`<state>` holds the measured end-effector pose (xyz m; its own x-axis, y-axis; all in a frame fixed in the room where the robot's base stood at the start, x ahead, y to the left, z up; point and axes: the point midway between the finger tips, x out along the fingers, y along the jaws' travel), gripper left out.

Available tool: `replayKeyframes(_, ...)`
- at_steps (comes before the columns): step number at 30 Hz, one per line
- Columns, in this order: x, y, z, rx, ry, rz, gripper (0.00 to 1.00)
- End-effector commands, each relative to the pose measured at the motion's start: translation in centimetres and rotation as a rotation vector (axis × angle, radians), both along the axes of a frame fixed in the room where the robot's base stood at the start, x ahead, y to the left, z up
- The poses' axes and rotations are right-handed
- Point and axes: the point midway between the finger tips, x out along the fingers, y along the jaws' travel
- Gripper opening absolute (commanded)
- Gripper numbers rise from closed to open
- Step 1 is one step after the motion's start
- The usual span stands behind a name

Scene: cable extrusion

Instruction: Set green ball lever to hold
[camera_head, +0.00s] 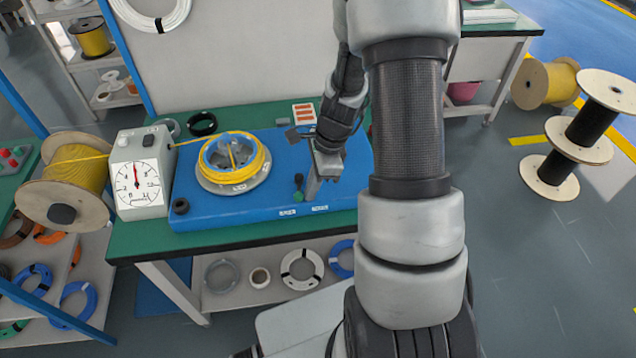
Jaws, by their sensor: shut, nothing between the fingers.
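The green ball lever (298,179) stands on the blue machine base (225,213), near its front middle. The gripper is shut and empty. Two white labels (287,212) lie on the base in front of the lever; their text is too small to read. Whether the fingertips touch the base I cannot tell.
A coil winder with yellow cable (237,163) sits left of the lever. A grey dial gauge box (139,183) and a yellow cable spool (70,180) stand farther left. A black knob (181,206) is at the base's left front. My arm hides the base's right end.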

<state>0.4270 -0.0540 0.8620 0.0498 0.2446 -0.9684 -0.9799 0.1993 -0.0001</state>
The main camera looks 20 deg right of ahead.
Motion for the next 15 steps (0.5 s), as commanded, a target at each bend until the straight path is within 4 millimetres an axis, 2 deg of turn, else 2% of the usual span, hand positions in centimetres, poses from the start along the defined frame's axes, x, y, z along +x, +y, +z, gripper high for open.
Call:
replayKeyframes(6,-0.1,1.3,0.1,0.000,0.001,-0.167,0.00)
replayKeyframes(15,0.1,2.2,0.0,0.000,0.000,-0.312,0.00)
